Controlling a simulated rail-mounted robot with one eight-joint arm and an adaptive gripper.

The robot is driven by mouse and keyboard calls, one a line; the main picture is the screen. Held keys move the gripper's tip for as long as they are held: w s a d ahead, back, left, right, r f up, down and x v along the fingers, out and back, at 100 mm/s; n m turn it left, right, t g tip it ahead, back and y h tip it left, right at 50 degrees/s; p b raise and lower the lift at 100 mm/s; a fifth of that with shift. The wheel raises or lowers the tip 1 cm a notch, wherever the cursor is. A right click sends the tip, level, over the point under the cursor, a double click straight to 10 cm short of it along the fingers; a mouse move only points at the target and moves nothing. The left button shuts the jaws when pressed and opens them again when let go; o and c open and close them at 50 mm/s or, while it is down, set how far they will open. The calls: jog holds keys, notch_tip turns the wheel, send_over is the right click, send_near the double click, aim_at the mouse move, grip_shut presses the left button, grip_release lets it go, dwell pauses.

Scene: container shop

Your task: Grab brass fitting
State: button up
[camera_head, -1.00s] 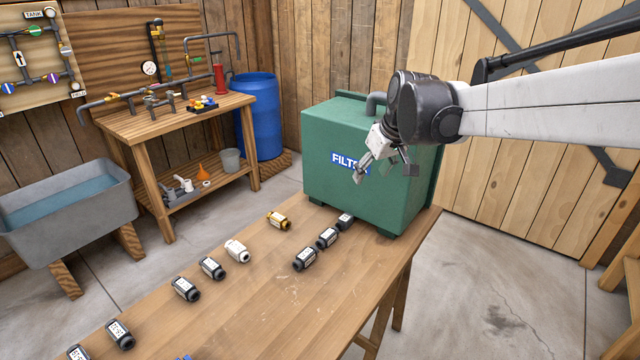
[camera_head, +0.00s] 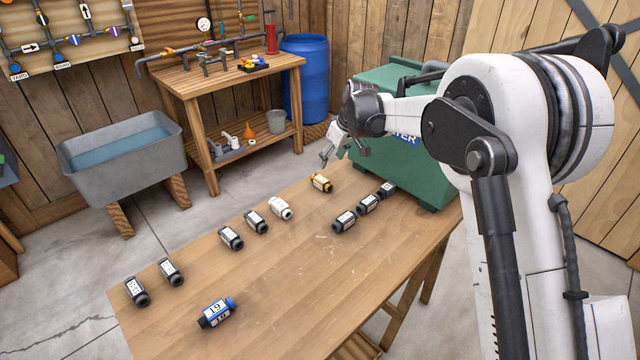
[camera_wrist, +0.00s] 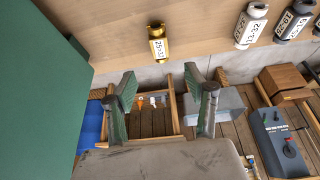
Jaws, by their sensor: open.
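The brass fitting (camera_head: 321,182) is a small gold cylinder with a white label, lying on the wooden table (camera_head: 283,262) near its far edge, left of the green filter box. In the wrist view, the brass fitting (camera_wrist: 158,45) shows beyond and between my fingertips, its label facing the camera. My gripper (camera_head: 345,154) is open and empty, above and slightly right of the fitting, by the box's left side. Its two spread fingers show in the wrist view (camera_wrist: 162,80). The gripper is apart from the fitting.
The green filter box (camera_head: 428,176) stands close on the gripper's right. A white fitting (camera_head: 281,208) and several dark fittings (camera_head: 345,221) lie nearby; a blue fitting (camera_head: 217,311) is at the near end. The table's middle is clear. A workbench (camera_head: 235,80) stands behind.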

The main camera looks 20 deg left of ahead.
aim_at(322, 179)
jog(key=x, duration=1.2)
jog(key=shift+w+a+f, duration=0.15)
jog(key=shift+w+f, duration=0.05)
grip_shut()
